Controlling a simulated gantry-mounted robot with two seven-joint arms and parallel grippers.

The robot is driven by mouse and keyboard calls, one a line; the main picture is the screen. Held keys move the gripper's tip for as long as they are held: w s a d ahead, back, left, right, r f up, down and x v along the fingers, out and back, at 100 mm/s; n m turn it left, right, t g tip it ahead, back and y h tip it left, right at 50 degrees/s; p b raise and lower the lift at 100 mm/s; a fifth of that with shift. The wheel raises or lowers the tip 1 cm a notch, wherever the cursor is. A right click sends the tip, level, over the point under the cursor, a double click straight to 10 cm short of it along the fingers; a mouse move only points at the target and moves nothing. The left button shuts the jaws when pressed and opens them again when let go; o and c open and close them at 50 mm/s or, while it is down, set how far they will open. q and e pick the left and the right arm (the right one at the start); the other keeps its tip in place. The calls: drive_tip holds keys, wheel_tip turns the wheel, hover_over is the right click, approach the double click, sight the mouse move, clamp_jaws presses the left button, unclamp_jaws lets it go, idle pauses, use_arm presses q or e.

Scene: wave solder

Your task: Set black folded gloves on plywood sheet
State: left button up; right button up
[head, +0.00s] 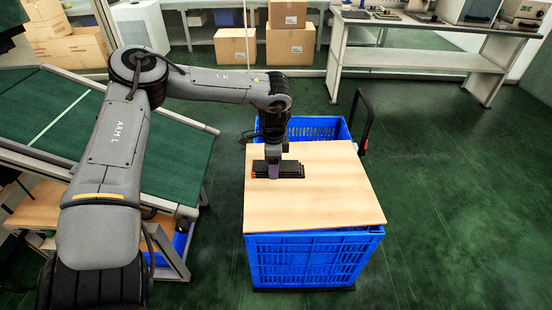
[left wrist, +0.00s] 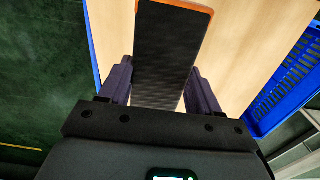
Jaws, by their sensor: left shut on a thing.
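The black folded gloves (head: 291,169), with an orange edge, are at the back left part of the plywood sheet (head: 318,205) in the head view. The sheet lies across the top of a blue crate. My left gripper (head: 273,171) points down at the gloves and is shut on them. In the left wrist view the gloves (left wrist: 168,55) stand between the two purple fingers of the gripper (left wrist: 160,88), with the pale plywood (left wrist: 245,40) behind. I cannot tell whether the gloves touch the sheet or hang just above it. My right gripper is not in view.
The blue crate (head: 312,262) stands on the green floor, with its open back part uncovered behind the sheet. A black cart handle (head: 365,120) rises at its right. A sloped green conveyor (head: 110,130) is on the left. The floor to the right is clear.

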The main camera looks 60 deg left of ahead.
use_arm(q)
drive_tip(key=b, duration=0.2)
hover_over(273, 197)
drive_tip(key=w, duration=0.1)
drive_tip(key=f, duration=0.4)
drive_tip(key=shift+w+d, duration=0.2)
drive_tip(key=shift+d, duration=0.2)
drive_tip(key=f+b, duration=0.2)
drive_tip(key=s+f, duration=0.1)
drive_tip(key=shift+s+a+f+b, duration=0.1)
drive_tip(key=shift+a+f+b, duration=0.2)
drive_tip(key=shift+b, duration=0.1)
drive_tip(key=shift+f+b, duration=1.55)
drive_tip(key=shift+f, duration=0.4)
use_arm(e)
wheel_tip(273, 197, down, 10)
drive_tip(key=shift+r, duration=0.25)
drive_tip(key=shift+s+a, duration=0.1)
use_arm(q)
drive_tip(key=shift+f+b, duration=0.4)
drive_tip(key=shift+f, duration=0.1)
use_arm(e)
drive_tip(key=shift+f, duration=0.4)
use_arm(q)
drive_tip(key=o, duration=1.1)
